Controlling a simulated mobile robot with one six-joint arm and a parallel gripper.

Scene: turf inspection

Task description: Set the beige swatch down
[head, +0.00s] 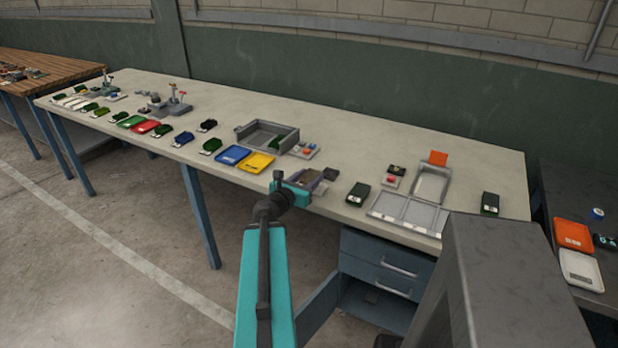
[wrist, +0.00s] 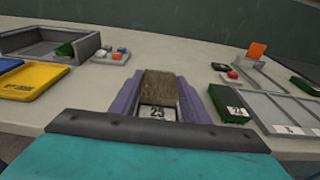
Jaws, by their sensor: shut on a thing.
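The beige swatch (wrist: 159,88) shows brownish, with a fuzzy top and a white label reading 25 at its near end. My gripper (wrist: 158,100) is shut on it, with a purple finger along each side. In the head view, my gripper (head: 312,181) is over the front part of the long pale table (head: 370,130), between the yellow tray and a green swatch. The swatch's underside is hidden, so I cannot tell whether it touches the table.
The yellow tray (head: 257,163), blue tray (head: 232,155) and a grey bin (head: 252,141) are to the left. A dark green swatch (head: 358,194) and a grey compartment tray (head: 387,219) are to the right. Clear tabletop lies behind my gripper.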

